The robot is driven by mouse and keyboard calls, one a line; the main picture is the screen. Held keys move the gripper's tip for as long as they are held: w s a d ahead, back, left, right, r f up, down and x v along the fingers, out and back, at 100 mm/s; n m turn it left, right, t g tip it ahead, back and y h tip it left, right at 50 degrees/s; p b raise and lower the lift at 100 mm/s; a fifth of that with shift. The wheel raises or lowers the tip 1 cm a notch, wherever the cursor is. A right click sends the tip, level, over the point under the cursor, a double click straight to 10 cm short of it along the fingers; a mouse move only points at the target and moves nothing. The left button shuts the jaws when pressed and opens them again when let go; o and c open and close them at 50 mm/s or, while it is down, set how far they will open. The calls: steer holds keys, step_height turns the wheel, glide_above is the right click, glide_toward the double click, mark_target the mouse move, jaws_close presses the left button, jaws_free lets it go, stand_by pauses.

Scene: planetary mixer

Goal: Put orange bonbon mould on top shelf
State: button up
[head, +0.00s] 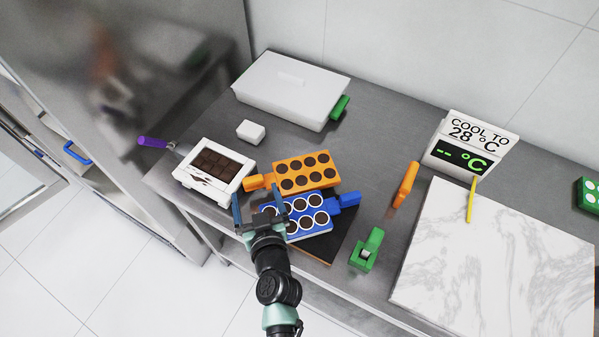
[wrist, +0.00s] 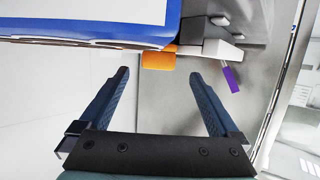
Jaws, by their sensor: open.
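The orange bonbon mould (head: 306,170) lies on the grey worktop, with dark round cavities on top and a short orange handle (head: 256,183) at its left end. Its near side adjoins a blue mould. My gripper (head: 257,192) is open and empty, in front of this handle and beside the blue mould's left end. In the wrist view my gripper (wrist: 160,74) has its fingers spread, with a small orange part (wrist: 158,58), apparently the handle, beyond them. The rest of the orange mould is hidden there behind the blue mould. I cannot identify the top shelf.
The blue mould (head: 296,213) rests on a dark board, and its edge (wrist: 90,40) looms close in the wrist view. A white chocolate tray (head: 214,170) stands left of the orange handle. A purple-handled tool (head: 152,142), white lidded box (head: 290,88) and marble slab (head: 490,260) are also on the worktop. A steel cabinet (head: 200,40) stands left.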

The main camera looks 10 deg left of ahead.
mark_target(254, 183)
steer(key=shift+x, duration=1.85)
steer(key=shift+d, duration=0.1)
steer(key=shift+c, duration=0.3)
steer(key=shift+w+r, duration=0.1)
jaws_close()
